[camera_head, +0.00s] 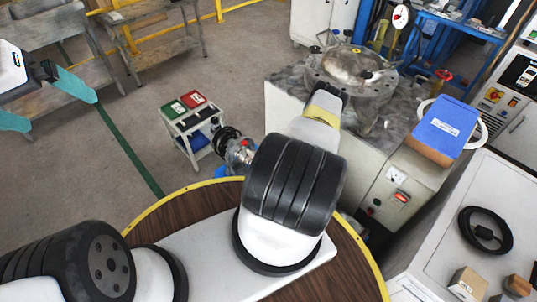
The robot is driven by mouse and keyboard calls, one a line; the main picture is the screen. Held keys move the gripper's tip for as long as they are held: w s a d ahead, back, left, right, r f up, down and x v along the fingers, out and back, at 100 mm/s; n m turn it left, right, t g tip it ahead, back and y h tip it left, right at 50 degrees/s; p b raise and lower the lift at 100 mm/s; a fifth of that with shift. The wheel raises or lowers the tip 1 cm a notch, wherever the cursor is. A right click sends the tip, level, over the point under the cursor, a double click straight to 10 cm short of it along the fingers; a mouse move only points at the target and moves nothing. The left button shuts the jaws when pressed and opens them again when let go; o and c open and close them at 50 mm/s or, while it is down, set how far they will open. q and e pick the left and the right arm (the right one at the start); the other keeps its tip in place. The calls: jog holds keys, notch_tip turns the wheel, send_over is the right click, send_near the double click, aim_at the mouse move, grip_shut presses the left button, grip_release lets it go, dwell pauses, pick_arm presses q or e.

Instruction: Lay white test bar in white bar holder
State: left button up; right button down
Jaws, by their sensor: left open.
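My left gripper (58,112) is at the upper left edge of the head view. Its two teal fingers are spread wide apart with nothing between them, over the grey floor. The right arm rises through the middle of the view, and its gripper cannot be made out. I cannot pick out a white test bar or a white bar holder. The arm hides part of the area behind it.
A small white stand (194,132) bears a red box (194,99) and a green box (174,109). A machine with a round metal flange (350,75) stands behind my right arm. A blue-topped box (443,124) and a black coil (486,231) are at right. Workbenches (155,35) stand upper left. Floor between is clear.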

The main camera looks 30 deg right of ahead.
jog(key=shift+f, duration=0.25)
jog(key=c, duration=1.3)
grip_release()
jog(key=shift+c, duration=0.2)
